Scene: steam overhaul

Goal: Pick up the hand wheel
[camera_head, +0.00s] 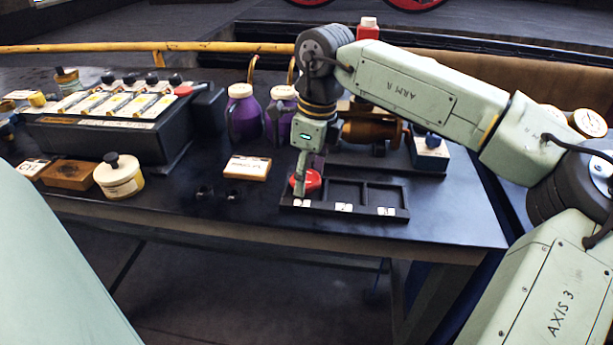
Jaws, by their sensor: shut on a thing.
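The hand wheel (312,180) is a small red round piece. It is at the left compartment of a black tray (345,213) near the table's front edge. My gripper (301,186) points down and is shut on the hand wheel, covering its left part. I cannot tell whether the wheel still touches the tray floor.
The tray's middle and right compartments look empty. A labelled wooden block (247,167) lies left of the tray, with purple jars (244,112) behind. A brass-coloured machine (372,130) stands behind the tray. A cream pot (119,177) and black console (110,140) are farther left.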

